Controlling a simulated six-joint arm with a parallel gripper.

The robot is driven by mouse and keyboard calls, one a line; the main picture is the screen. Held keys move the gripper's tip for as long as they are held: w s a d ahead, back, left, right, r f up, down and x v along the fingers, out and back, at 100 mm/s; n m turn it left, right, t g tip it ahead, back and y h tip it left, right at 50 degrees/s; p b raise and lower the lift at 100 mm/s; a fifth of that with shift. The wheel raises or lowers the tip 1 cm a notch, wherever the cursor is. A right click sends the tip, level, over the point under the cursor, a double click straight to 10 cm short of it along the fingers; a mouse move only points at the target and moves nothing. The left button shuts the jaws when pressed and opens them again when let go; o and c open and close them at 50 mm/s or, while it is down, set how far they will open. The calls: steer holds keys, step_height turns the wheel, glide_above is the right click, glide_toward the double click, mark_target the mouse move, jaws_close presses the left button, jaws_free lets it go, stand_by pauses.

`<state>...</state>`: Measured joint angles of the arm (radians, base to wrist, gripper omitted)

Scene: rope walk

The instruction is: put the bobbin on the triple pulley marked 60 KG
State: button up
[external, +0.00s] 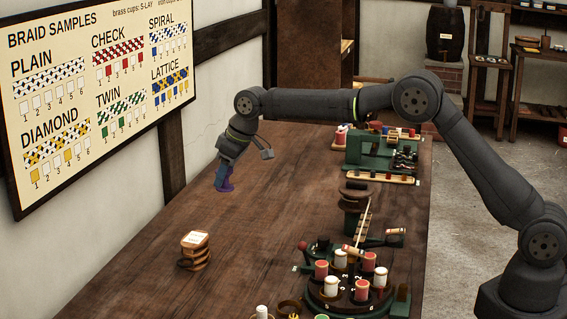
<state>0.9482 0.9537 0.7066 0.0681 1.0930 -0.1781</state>
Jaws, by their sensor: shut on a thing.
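My gripper (224,170) hangs over the far left part of the table, pointing down. A brown wooden block with stacked rounded layers, apparently the triple pulley (194,257), stands on the table nearer the camera. It has a pale label on top, too small to read. The bobbin is beyond the pulley and a little to its right, apart from it.
A round green braiding stand (347,298) with red and white bobbins is at the front right. A dark spool-like post (356,193) and a green machine (381,152) stand along the right edge. A braid sample board (100,85) hangs on the wall. The table's left middle is clear.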

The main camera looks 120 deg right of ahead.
steer(key=w+a+f, duration=0.1)
steer(key=w+f, duration=0.1)
steer(key=w, duration=0.1)
steer(key=w+a+f, duration=0.1)
steer(key=w+f, duration=0.1)
steer(key=w, duration=0.2)
steer(key=w+a+f, duration=0.1)
steer(key=w+f, duration=0.2)
steer(key=w, duration=0.1)
steer(key=shift+w, duration=0.15)
steer(key=shift+f, duration=1.95)
steer(key=shift+f, duration=0.2)
steer(key=o, duration=0.9)
steer(key=shift+o, duration=0.2)
steer(key=shift+r, duration=0.1)
steer(key=v, duration=1.2)
steer(key=shift+w, duration=0.1)
